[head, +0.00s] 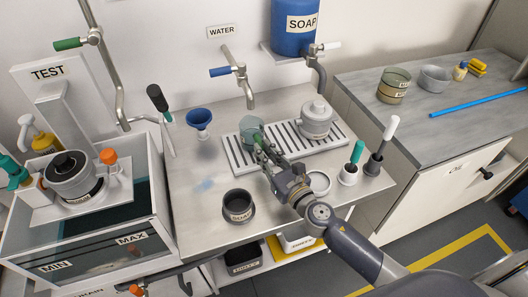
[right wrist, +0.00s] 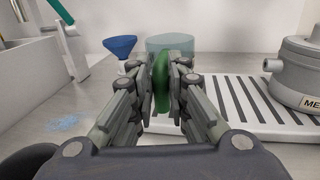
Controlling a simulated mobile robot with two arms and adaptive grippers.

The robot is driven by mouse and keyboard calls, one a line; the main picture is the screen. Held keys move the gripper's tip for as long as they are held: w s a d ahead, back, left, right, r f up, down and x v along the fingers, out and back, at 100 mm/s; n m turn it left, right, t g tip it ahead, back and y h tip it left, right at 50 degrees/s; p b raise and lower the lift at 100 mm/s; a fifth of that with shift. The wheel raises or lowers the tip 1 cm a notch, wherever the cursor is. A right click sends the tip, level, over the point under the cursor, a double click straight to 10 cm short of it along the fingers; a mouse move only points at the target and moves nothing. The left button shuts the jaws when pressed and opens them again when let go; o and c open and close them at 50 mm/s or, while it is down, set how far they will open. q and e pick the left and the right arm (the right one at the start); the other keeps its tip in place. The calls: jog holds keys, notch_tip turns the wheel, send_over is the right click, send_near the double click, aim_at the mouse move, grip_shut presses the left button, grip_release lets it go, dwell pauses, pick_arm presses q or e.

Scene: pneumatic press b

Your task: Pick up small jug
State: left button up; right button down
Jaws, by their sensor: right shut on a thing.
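The small jug (head: 252,128) is a clear greenish vessel at the left part of the slotted drain tray. In the right wrist view its translucent body (right wrist: 171,43) shows behind the fingers, with its green handle (right wrist: 162,85) upright between them. My right gripper (head: 262,150) reaches in from the front right and is shut on that handle; the fingers (right wrist: 161,75) press on it from both sides. The jug looks upright. Its base is hidden by the fingers, so I cannot tell whether it touches the tray. My left gripper is not in view.
The white drain tray (head: 334,136) also holds a grey lidded pot (head: 317,118), right of the jug. A blue funnel (head: 199,118) stands to the left, and a dark cup (head: 238,206) in front. The water tap (head: 243,80) hangs behind the jug.

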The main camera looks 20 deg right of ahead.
jog(key=s+a+r, duration=0.4)
jog(key=s+a, duration=0.5)
jog(key=s, duration=0.4)
jog(key=shift+a+r, duration=0.15)
jog(key=shift+a, duration=0.1)
jog(key=shift+d, duration=0.1)
